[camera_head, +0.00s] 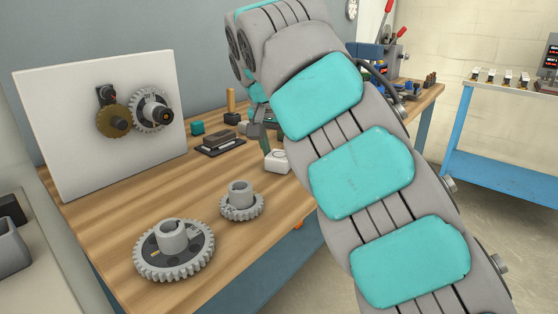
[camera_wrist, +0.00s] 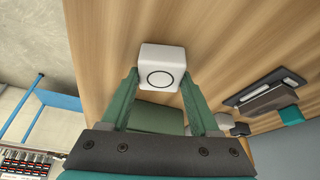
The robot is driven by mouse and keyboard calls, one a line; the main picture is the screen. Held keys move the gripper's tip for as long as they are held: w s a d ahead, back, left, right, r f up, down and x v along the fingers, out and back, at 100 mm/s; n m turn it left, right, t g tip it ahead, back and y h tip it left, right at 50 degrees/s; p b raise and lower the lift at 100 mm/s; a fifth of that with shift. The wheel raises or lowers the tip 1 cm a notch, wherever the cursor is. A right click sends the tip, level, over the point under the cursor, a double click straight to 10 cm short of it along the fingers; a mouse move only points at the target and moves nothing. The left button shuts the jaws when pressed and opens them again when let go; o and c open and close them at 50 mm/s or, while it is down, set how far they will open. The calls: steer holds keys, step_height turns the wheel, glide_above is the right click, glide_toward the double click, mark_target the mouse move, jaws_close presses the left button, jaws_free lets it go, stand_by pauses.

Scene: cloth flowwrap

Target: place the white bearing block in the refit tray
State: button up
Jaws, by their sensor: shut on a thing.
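The white bearing block (camera_head: 277,161) is a small white block by the right edge of the wooden bench in the head view. In the wrist view the white bearing block (camera_wrist: 162,55) shows a dark ring on its face. My gripper (camera_wrist: 161,80) has its two green fingers on either side of the block and is shut on it. I cannot tell whether the block touches the bench. A dark flat tray (camera_head: 209,152), which may be the refit tray, lies left of the block with a brownish block on it. The dark tray (camera_wrist: 238,101) also shows at right in the wrist view.
A large gear (camera_head: 200,252) and a smaller gear (camera_head: 255,205) stand on the near bench. A white panel with gears (camera_head: 60,120) stands at the left. A teal block (camera_head: 197,128) and a wooden peg (camera_head: 231,100) are behind the tray. Bare wood lies between tray and gears.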

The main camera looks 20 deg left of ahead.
mark_target(282, 151)
jaws_close()
steer(key=shift+r, duration=0.1)
steer(key=shift+a+r, duration=0.1)
steer(key=shift+r, duration=1.55)
